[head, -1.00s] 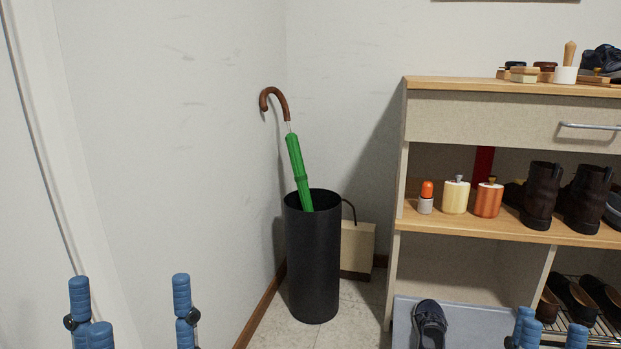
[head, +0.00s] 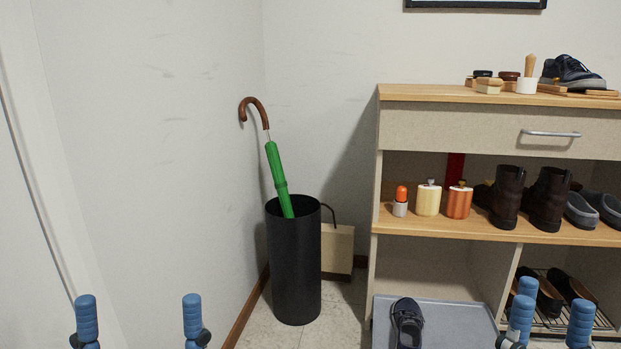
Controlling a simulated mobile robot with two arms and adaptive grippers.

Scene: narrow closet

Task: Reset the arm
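My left gripper (head: 139,318) shows at the bottom left of the head view, its blue fingers wide apart with nothing between them. My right gripper (head: 550,322) shows at the bottom right, in front of the shoe rack. Its blue fingers are apart, and I see nothing held between them. The lower parts of both grippers are cut off by the picture's bottom edge.
A black bin (head: 295,265) holds a green umbrella (head: 279,179) in the corner. A shoe cabinet (head: 450,132) at right bears flasks, boots (head: 508,197) and brushes. A grey tray (head: 455,318) with a dark shoe (head: 407,324) lies low in front. Bare wall is at left.

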